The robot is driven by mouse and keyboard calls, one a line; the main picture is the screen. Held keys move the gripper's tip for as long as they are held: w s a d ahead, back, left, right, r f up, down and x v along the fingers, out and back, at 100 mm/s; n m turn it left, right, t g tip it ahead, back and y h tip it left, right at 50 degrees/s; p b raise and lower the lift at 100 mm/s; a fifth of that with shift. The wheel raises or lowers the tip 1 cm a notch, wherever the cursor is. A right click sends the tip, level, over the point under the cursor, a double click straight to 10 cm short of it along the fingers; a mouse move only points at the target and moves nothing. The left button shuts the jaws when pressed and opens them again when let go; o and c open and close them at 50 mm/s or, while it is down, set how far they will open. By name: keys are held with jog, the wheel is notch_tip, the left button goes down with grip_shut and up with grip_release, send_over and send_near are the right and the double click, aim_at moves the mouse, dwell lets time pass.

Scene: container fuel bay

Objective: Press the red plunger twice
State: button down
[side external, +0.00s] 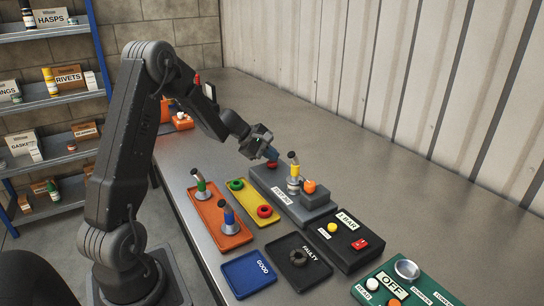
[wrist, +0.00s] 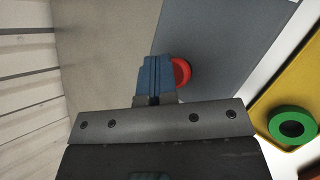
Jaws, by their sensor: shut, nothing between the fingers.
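The red plunger (side external: 272,164) stands at the far end of a grey box (side external: 262,178) on the bench. My gripper (side external: 271,154) is at the plunger, with its blue fingertips just above it in the side view. I cannot tell whether they touch. In the wrist view my gripper (wrist: 152,76) has its two blue fingers together with nothing between them. The red plunger (wrist: 184,72) shows at the right edge of the fingers there, partly hidden by them.
A nozzle-like part with a yellow top (side external: 292,160) and an orange knob (side external: 309,186) stand on the same grey box, close to my gripper. A yellow tray (side external: 249,200) with green and red rings lies beside it. The bench behind is clear.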

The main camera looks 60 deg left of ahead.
jog(key=shift+r, duration=1.8)
jog(key=shift+r, duration=2.5)
notch_tip(320, 180, up, 4)
jog(key=shift+f, duration=0.1)
dwell(0.3)
jog(key=shift+f, duration=0.15)
send_over(272, 163)
jog(key=shift+a+f, duration=0.15)
jog(key=shift+f, duration=4.15)
